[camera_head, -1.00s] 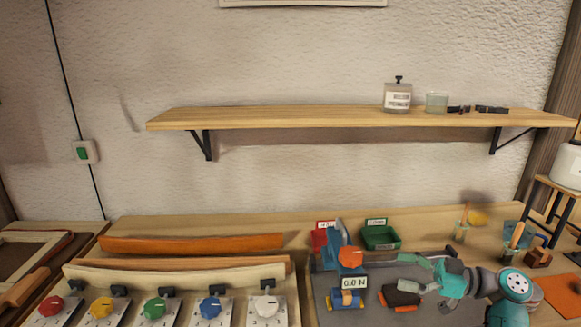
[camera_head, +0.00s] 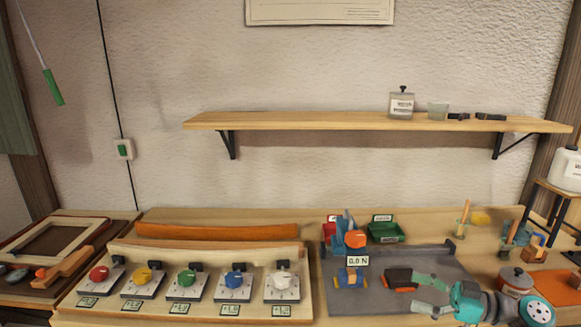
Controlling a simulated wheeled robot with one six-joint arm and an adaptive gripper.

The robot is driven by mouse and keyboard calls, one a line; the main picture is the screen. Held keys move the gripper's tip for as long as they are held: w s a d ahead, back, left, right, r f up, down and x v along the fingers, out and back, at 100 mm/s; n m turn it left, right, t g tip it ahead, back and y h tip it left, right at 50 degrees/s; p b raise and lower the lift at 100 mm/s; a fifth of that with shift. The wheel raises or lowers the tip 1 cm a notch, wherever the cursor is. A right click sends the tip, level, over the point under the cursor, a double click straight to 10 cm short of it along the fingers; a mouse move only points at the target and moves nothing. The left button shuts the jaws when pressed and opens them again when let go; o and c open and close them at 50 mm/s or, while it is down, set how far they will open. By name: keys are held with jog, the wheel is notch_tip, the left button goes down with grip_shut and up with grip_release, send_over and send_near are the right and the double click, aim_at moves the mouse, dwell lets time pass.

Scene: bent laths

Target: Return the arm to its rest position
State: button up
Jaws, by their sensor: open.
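My gripper (camera_head: 420,293), teal and grey, reaches in from the lower right over the grey mat (camera_head: 350,302). Its two fingers are spread apart and point left, with nothing seen between them. A dark block with an orange-brown end (camera_head: 398,278) lies on the mat just beyond and left of the upper finger; I cannot tell whether they touch. My arm's teal joints fill the lower right corner.
A blue device with an orange knob (camera_head: 355,239) and a "0.0 N" display stands left on the mat. Several coloured knobs (camera_head: 186,278) line a wooden panel at left. Red and green bins (camera_head: 386,232) stand behind. A brown pot (camera_head: 515,281) is close behind my arm. A wall shelf (camera_head: 330,122) hangs above.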

jog(key=s+a+f+m+t+h, duration=0.1)
jog(key=s+a+f+m+h, duration=0.15)
jog(key=f, duration=0.45)
jog(key=s+a+f+m+t+h, duration=0.1)
jog(key=a+f+m+t+h, duration=0.2)
jog(key=f, duration=0.4)
jog(key=s+a+f+m+h, duration=0.1)
jog(key=s+a+f+m, duration=0.2)
jog(key=f, duration=0.5)
jog(key=s+a+f+m+h, duration=0.3)
jog(key=s+f+m+h, duration=0.25)
jog(key=s+f, duration=0.65)
jog(key=s+d+r+m+t+h, duration=0.1)
jog(key=s+r+h, duration=0.1)
jog(key=s, duration=0.7)
jog(key=s+r+h, duration=0.2)
jog(key=s, duration=0.7)
jog(key=s+r+n+t, duration=0.2)
jog(key=s+r, duration=1.1)
jog(key=r, duration=0.2)
jog(key=shift+t+h, duration=0.3)
jog(key=shift+t, duration=0.1)
